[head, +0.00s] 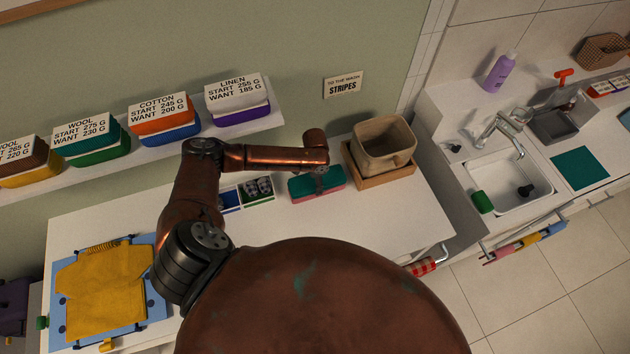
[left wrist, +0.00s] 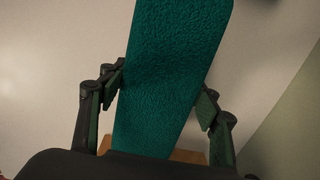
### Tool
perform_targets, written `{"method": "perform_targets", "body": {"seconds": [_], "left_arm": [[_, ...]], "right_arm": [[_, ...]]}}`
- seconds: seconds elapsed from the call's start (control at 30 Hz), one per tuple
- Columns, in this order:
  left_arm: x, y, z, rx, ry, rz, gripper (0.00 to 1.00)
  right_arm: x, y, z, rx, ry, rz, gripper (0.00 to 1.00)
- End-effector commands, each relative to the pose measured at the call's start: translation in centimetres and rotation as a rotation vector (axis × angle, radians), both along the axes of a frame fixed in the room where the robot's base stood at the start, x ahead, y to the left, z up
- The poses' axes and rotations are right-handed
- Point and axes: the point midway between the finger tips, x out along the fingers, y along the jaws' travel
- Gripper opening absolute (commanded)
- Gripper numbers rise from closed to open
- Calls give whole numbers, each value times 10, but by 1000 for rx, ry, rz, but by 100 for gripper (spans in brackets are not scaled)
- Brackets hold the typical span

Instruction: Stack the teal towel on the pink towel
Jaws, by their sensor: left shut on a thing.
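The teal towel (head: 302,184) is a folded block near the back of the white counter, left of the woven basket. A pinkish-red edge, the pink towel (head: 321,195), shows directly under its front side. Whether the two touch fully is hard to tell. My left gripper (head: 322,173) reaches down onto the teal towel from above. In the left wrist view the teal towel (left wrist: 170,60) fills the space between the two fingers, and my left gripper (left wrist: 163,95) is shut on it. The pink towel is not visible in that view. My right gripper is out of view.
A beige basket (head: 384,143) on a wooden base (head: 378,177) stands close to the right. A divided tray (head: 257,190) is to the left. A yellow garment (head: 104,290) lies on a blue board at far left.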

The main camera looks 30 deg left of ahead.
Motion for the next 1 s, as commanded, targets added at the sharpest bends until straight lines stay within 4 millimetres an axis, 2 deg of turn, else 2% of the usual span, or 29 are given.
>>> {"method": "perform_targets", "body": {"seconds": [0.27, 0.3, 0.57, 1.0], "left_arm": [[0, 0, -4, -1, -1, 0, 44], [0, 0, -4, -1, -1, 0, 61], [0, 0, -4, 0, 0, 0, 78], [0, 0, -4, 1, 1, 0, 75]], "right_arm": [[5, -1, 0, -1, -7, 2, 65], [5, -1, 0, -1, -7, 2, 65], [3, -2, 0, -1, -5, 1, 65], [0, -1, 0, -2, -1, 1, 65]]}}
